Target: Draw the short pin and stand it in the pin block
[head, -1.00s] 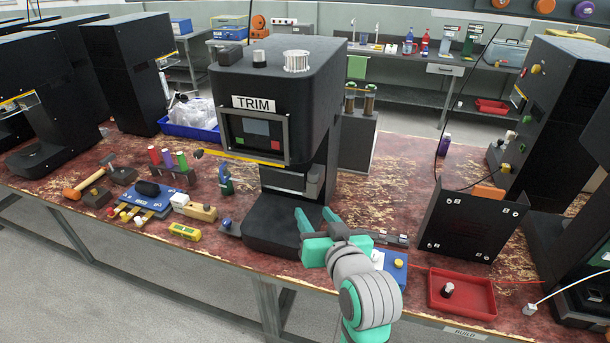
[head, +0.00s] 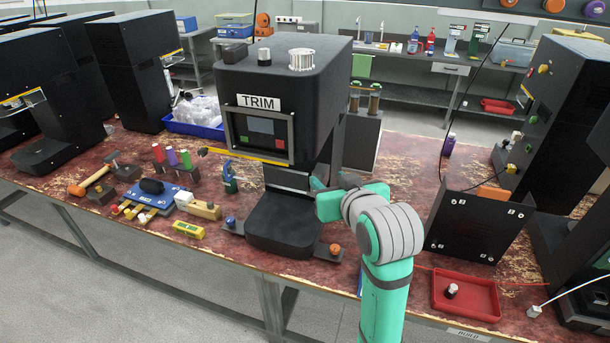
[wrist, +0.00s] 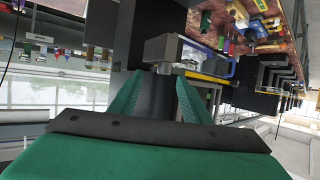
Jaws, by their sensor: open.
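My gripper (head: 332,184) is at the right side of the throat of the black TRIM machine (head: 285,95), partly hidden by my wrist. In the wrist view my gripper (wrist: 158,78) is open, with its two green fingers apart. A grey block (wrist: 165,48) lies just beyond the fingertips. A short, light metal stub (wrist: 163,68) projects from it towards the gap between them. It may be the short pin; I cannot tell for sure, nor whether the fingers touch it. I cannot clearly make out the pin block in either view.
A red tray (head: 465,312) holding a small silver cylinder (head: 451,290) is at the front right. A black panel (head: 478,228) stands behind it. A blue knob (head: 231,222) and an orange knob (head: 335,249) flank the machine's base. Tools and blocks crowd the bench's left.

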